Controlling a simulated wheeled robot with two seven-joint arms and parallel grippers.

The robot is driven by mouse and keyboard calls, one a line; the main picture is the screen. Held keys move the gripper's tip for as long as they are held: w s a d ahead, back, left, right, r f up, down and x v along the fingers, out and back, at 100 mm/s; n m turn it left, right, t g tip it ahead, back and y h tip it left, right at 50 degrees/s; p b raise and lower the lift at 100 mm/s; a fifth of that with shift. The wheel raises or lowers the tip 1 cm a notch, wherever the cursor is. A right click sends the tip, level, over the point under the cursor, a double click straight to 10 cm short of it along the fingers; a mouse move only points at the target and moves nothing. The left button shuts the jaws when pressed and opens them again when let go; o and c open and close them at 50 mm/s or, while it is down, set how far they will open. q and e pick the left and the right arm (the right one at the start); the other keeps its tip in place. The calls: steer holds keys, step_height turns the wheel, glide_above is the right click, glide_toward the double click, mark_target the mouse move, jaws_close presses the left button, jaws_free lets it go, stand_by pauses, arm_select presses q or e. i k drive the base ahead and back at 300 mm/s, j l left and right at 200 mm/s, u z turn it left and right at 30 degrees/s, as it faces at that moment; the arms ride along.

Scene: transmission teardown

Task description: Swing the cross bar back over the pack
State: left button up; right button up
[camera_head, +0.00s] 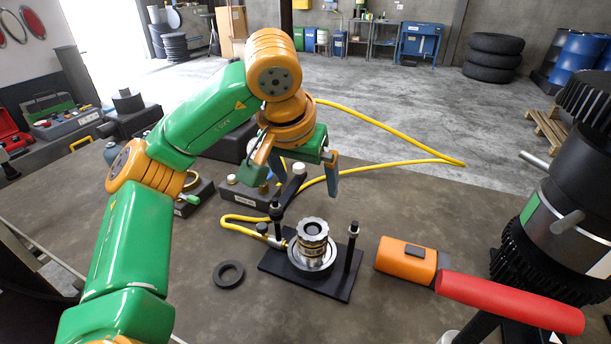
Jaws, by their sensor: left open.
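The black cross bar (290,188) runs from the left post (277,218) of the press away toward the back, off to the side of the pack, with a pale knob at its far end. The metal pack (313,242) stands upright and uncovered on the black base plate (333,287), between the left post and the right post (350,255). My left gripper (304,180) is open, pointing down around the far end of the bar. One finger shows to the right of the bar; the other is partly hidden. I cannot tell whether they touch it. My right gripper is not in view.
A yellow hose (400,162) loops behind the press and joins it at the left. A black ring (229,273) lies left of the plate. An orange tool (406,260) with a red cylinder lies right. A large black geared assembly (565,215) stands at the far right.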

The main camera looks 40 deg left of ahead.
mark_target(284, 200)
steer(key=k, duration=1.5)
